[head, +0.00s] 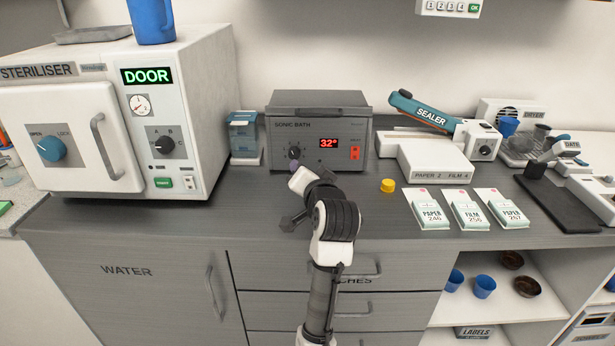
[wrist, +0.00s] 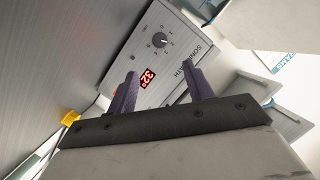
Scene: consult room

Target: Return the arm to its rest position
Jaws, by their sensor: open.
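My gripper (head: 294,166) is in front of the sonic bath (head: 319,100), near the lower left of its front panel. In the wrist view my gripper (wrist: 162,84) has two purple-grey fingers spread apart, with nothing between them. The bath's dark dial (wrist: 160,41) and red 32° display (wrist: 148,78) show beyond the fingertips. I cannot tell how far the tips are from the panel. My arm is bent, reaching up from the bottom of the head view over the counter's front edge.
A steriliser (head: 120,105) stands left, reading DOOR. Right are a yellow cap (head: 387,186), a sealer (head: 425,112), pouch stacks (head: 465,210) and a black mat (head: 560,200). A blue container (head: 244,136) stands left of the bath. The counter (head: 250,205) is clear beside my arm.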

